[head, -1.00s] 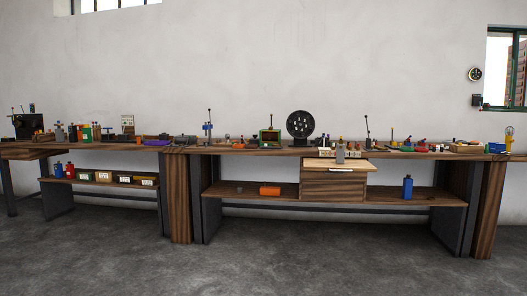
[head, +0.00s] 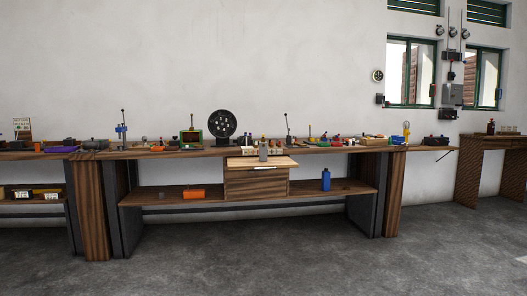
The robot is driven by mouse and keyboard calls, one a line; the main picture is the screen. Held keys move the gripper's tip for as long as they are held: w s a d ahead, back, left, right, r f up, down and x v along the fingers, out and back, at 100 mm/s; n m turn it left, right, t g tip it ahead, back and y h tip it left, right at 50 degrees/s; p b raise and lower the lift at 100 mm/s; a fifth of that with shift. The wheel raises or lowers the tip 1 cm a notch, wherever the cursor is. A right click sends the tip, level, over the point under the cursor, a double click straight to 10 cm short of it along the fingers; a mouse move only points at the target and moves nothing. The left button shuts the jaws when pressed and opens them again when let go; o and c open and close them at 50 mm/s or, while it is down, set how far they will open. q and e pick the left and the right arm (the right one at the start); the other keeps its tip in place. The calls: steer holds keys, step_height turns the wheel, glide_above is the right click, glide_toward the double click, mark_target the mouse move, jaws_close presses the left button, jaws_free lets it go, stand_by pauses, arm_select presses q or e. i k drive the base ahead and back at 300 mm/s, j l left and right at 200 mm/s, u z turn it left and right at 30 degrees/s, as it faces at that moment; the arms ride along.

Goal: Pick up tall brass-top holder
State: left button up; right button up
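I cannot make out for certain which item is the tall brass-top holder; the things on the bench are small at this distance. A slim upright item with a yellow top (head: 407,128) stands at the right end of the long workbench (head: 92,205). Neither of my grippers shows in the head view.
The bench top carries a black round disc (head: 222,124), a green-framed box (head: 191,137) and many small parts. An orange box (head: 193,193) and a blue bottle (head: 326,180) are on the lower shelf (head: 350,187). Another table (head: 487,143) stands right. The floor ahead is clear.

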mark_target(262, 150)
steer(key=i+j, duration=0.1)
steer(key=i, duration=0.4)
steer(key=i+j, duration=0.1)
steer(key=i, duration=0.45)
steer(key=i+j+z, duration=0.1)
steer(key=i, duration=0.4)
steer(key=i+j, duration=0.1)
steer(key=i, duration=0.4)
steer(key=i+j, duration=0.15)
steer(key=i, duration=0.35)
steer(key=i+j+z, duration=0.1)
steer(key=i, duration=0.4)
